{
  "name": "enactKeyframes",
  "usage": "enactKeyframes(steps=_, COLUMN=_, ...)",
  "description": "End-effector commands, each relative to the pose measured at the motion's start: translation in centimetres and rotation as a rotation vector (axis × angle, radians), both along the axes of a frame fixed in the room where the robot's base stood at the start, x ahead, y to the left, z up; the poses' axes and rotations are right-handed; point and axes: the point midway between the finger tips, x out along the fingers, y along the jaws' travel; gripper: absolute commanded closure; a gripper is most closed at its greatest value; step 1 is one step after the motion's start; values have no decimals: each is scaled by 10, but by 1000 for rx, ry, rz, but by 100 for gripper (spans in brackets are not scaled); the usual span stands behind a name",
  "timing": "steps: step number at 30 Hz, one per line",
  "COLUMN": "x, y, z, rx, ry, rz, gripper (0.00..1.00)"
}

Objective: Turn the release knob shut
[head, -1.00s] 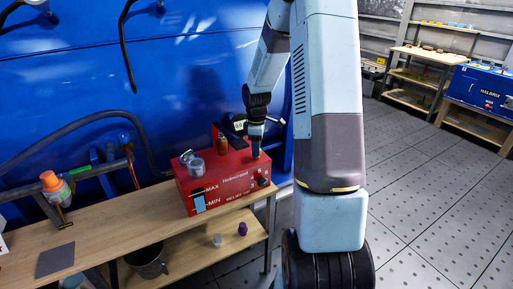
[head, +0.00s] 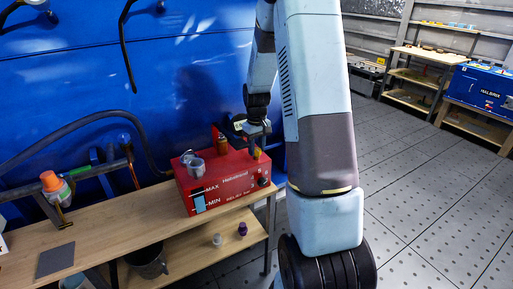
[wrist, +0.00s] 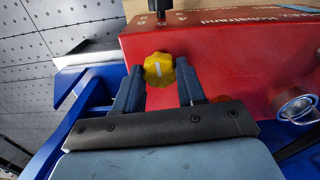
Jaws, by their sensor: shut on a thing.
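The release knob is a yellow lobed knob (wrist: 159,69) with a white line on its face, on the top of the red box (head: 228,178). In the wrist view the white line runs nearly straight up the picture. My gripper (wrist: 158,80) is shut on the knob, with one dark finger on each side. In the head view my gripper (head: 258,138) points down at the right end of the red box, and a little of the yellow knob (head: 257,153) shows below it. The exact finger contact is hard to see.
The red box stands on a wooden bench (head: 120,225) against a blue wall (head: 70,100). A bottle with an orange cap (head: 50,182) hangs at left. Open floor lies to the right.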

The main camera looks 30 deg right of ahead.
Motion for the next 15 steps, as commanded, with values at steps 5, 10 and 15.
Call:
enactKeyframes(steps=5, x=3, y=0, z=2, rx=-2, ry=-8, rz=-63, gripper=91)
enactKeyframes(steps=10, x=3, y=0, z=2, rx=-2, ry=-8, rz=-93, gripper=91)
enactKeyframes(steps=15, x=3, y=0, z=2, rx=-2, ry=-8, rz=-102, gripper=91)
